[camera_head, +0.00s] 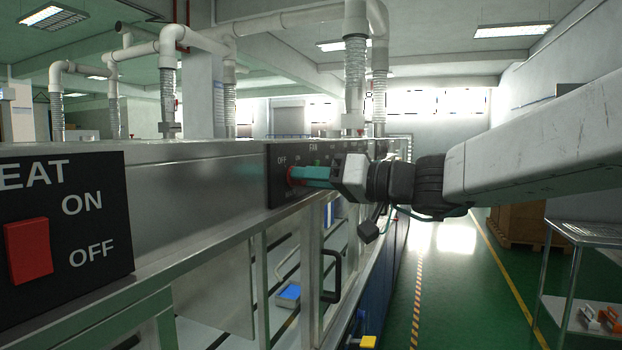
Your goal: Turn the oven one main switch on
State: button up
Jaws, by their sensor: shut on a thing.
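A black control panel (275,158) is set in the oven's metal front, with "OFF", "ON" and "FAN" in white letters. A red switch (290,175) sits below the "OFF" and "ON" labels, mostly covered by my gripper. I take it for the main switch, but its name cannot be read. My gripper (299,176) reaches in from the right, and its teal fingers are shut on the red switch. Whether the switch points to OFF or ON cannot be told.
A nearer black panel (105,205) at the left reads "EAT", "ON" and "OFF" and has a red rocker switch (28,250). Below are glass doors with a black handle (336,275). A green floor aisle (450,285) is clear; a metal cart (585,235) stands right.

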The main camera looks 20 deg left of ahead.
jog(key=shift+m, duration=0.3)
jog(key=shift+w+m+g+h, duration=0.15)
jog(key=shift+m+g, duration=0.15)
jog(key=shift+m, duration=3.85)
jog(key=shift+s+m+g+h, duration=0.15)
jog(key=shift+m+g, duration=0.15)
jog(key=shift+m, duration=3.85)
jog(key=shift+w, duration=0.1)
jog(key=o, duration=1)
jog(key=shift+c, duration=0.2)
jog(key=shift+r, duration=0.1)
